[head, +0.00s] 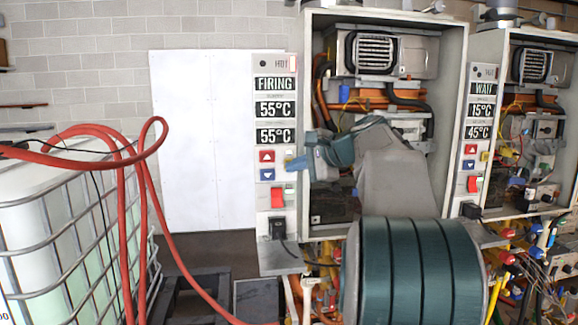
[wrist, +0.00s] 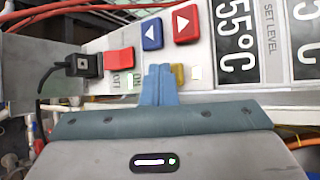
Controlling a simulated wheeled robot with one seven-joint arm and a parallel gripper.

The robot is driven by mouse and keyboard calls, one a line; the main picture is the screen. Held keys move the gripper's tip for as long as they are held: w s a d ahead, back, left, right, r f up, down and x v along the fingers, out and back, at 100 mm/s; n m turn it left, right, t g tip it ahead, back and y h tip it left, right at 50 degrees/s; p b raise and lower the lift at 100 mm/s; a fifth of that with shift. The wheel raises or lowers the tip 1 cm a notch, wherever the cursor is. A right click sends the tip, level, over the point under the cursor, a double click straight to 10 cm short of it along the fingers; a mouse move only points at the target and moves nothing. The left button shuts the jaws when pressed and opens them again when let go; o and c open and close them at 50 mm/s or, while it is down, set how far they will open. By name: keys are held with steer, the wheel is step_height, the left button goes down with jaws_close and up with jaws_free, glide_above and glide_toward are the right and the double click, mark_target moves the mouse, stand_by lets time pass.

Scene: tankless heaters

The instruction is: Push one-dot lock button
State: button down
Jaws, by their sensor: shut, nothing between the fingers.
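My gripper (head: 293,163) is shut and empty, its blue fingertips at the right edge of the left heater's control panel (head: 277,215). In the wrist view the fingertips (wrist: 160,70) lie just beside a small yellow button (wrist: 178,75), partly covering it; I cannot tell whether they touch. Dots on these buttons are too small to read, so I cannot tell which is the one-dot lock button. The red up-arrow button (head: 266,156) and blue down-arrow button (head: 267,174) are left of the fingertips.
A red rocker switch (head: 277,198) and a black plug (head: 278,228) are lower on the panel. The open heater cabinet (head: 307,60) stands behind my arm. A second panel (head: 480,110) is at right. Red hoses (head: 125,200) and a caged tank (head: 60,220) are at left.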

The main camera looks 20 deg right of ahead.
steer(key=shift+s, duration=0.15)
steer(key=shift+s+a+b, duration=0.15)
steer(key=shift+s+b, duration=0.2)
steer(key=shift+s, duration=0.15)
steer(key=s+a+b, duration=0.1)
steer(key=s+b, duration=0.1)
steer(key=s, duration=0.3)
steer(key=shift+s+a+b, duration=0.3)
steer(key=shift+s+a, duration=0.05)
steer(key=shift+s, duration=0.05)
